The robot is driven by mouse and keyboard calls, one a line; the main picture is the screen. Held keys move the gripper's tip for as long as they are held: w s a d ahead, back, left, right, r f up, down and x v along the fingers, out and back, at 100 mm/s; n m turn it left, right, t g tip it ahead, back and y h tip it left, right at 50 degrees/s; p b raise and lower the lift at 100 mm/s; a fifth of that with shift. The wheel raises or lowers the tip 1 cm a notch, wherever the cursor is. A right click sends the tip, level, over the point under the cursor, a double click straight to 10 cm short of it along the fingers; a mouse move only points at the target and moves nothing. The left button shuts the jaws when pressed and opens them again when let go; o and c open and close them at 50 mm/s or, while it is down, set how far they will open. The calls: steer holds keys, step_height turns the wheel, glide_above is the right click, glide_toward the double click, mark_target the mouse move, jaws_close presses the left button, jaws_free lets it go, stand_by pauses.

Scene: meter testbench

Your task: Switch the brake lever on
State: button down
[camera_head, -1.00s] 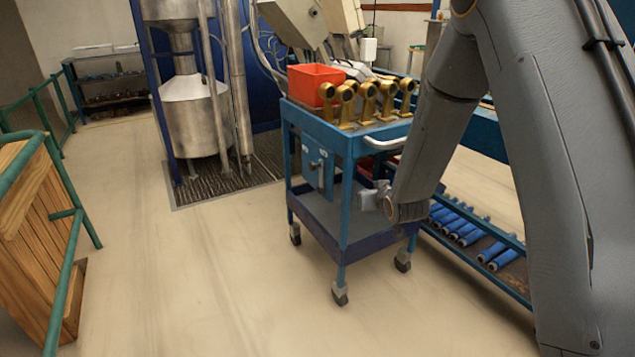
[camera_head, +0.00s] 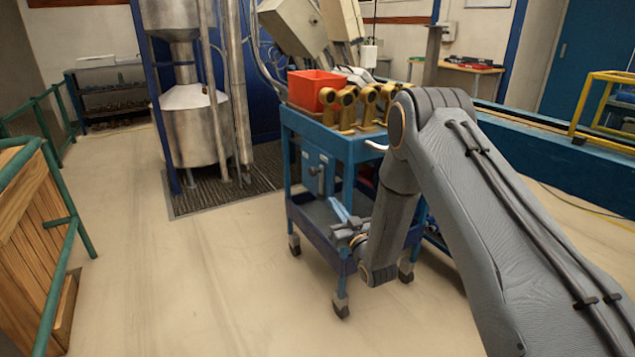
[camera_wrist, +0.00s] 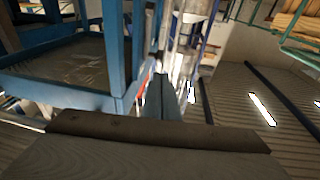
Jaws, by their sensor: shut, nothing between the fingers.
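The likely brake lever (camera_head: 317,181) is a small grey handle on a blue panel on the near side of the blue cart (camera_head: 350,147). In the head view it looks roughly upright. My gripper (camera_head: 338,210) is in front of the cart, below and to the right of the lever, and apart from it in the picture. Its fingers are together and empty, and point up and to the left. In the wrist view the narrow gripper fingers (camera_wrist: 162,88) show mid-frame beside the cart's blue frame (camera_wrist: 113,50). I cannot make out the lever there.
An orange-red bin (camera_head: 312,88) and several brass meter bodies (camera_head: 348,110) stand on the cart top. A steel tank (camera_head: 195,130) stands behind on a dark mat. A green railing (camera_head: 68,215) and wooden crate (camera_head: 30,215) are at left. The floor between is clear.

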mark_target(314, 175)
steer(key=x, duration=1.3)
steer(key=shift+w+a, duration=0.2)
steer(key=shift+w, duration=0.15)
